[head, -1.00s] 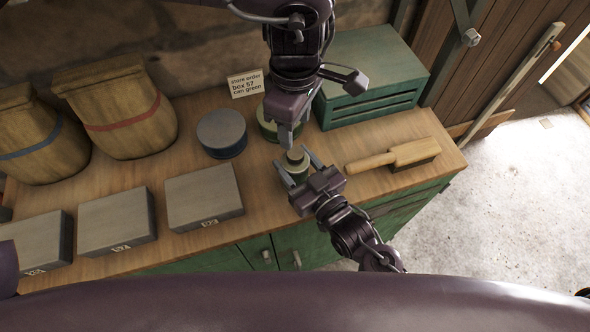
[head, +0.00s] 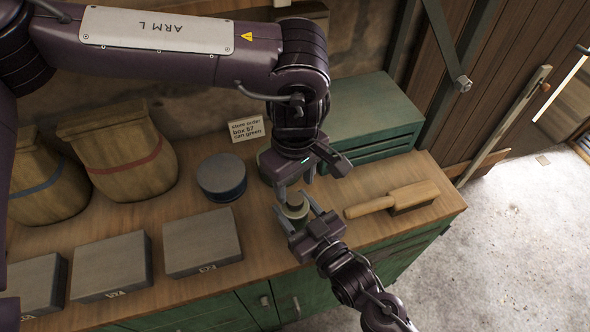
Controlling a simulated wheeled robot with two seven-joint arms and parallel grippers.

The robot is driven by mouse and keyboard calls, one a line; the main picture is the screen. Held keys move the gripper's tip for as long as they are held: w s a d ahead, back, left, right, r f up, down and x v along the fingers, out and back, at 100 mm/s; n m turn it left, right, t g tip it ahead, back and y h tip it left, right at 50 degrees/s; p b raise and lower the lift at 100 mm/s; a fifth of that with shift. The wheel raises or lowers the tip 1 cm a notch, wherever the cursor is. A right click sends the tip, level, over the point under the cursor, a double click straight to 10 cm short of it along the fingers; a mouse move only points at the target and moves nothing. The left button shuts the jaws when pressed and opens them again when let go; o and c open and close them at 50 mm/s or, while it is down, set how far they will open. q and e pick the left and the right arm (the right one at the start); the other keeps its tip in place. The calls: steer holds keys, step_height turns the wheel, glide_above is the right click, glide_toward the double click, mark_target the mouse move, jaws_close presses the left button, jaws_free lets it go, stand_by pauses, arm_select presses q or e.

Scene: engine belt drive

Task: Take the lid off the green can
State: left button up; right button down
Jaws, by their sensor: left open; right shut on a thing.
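A small round pale-green can (head: 294,213) with a darker, knob-like lid (head: 294,200) stands near the front of the bench. My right gripper (head: 295,211) comes from the front and is shut around the can's sides. My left gripper (head: 293,184) reaches down from above and behind. It is open, with its fingertips just above the lid; I cannot tell whether they touch it. The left gripper and wrist hide part of the area behind the can.
A larger olive round tin (head: 265,165) is mostly hidden behind my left gripper. A blue tin (head: 222,178) stands left of it. A brush (head: 395,198) lies at right, before a green chest (head: 370,110). Grey boxes (head: 202,243), sacks (head: 125,155) and an order sign (head: 246,128) fill the left and back.

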mark_target(295, 198)
arm_select(q)
steer(key=shift+f, duration=2.2)
